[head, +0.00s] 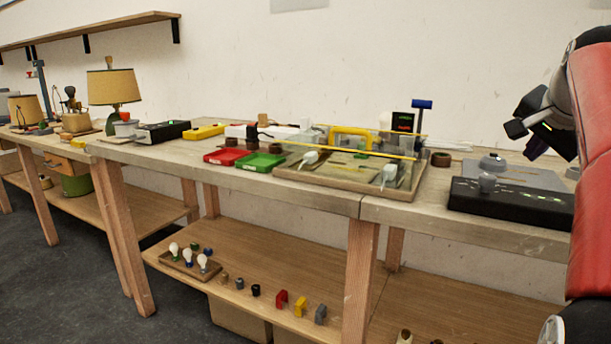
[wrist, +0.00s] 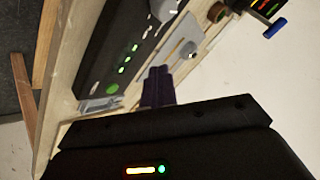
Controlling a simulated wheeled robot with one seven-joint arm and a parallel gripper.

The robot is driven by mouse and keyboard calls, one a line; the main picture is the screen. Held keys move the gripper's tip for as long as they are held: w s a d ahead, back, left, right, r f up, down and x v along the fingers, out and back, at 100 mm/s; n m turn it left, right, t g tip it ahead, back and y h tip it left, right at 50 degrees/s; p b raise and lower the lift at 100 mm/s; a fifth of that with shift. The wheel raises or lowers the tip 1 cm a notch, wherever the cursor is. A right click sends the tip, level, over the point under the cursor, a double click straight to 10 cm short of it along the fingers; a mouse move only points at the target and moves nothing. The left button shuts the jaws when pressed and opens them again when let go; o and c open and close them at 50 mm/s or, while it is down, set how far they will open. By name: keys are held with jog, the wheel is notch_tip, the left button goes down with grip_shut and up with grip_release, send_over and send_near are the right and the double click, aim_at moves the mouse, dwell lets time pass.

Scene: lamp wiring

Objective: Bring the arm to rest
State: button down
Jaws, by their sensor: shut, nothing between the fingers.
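My gripper (head: 520,126) is at the right of the head view, raised above the right end of the workbench (head: 300,198). Its fingers (wrist: 158,86) show in the wrist view, dark, shut together and empty. They are apart from the things on the bench. My red arm link fills the right edge of the head view.
Below my gripper are a grey plate (head: 525,175) and a black box (head: 510,203) with green lights. Left of them stands a clear-walled tray (head: 408,190). A red tray (head: 226,156), a green tray (head: 260,162) and a lamp (head: 112,88) lie farther left. Bare wall rises behind.

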jog(key=s+a+f+n+g+y, duration=0.15)
jog(key=s+a+f+n, duration=0.4)
jog(key=a+f, duration=0.55)
jog(key=s+a+f+n+y, duration=0.2)
jog(key=s+a+f+n, duration=0.35)
jog(key=a+f, duration=0.55)
jog(key=s+a+f+n+g, duration=0.1)
jog(key=s+a+f+n, duration=0.2)
jog(key=s+a+f, duration=0.3)
jog(key=shift+s+f, duration=0.8)
jog(key=shift+s, duration=0.2)
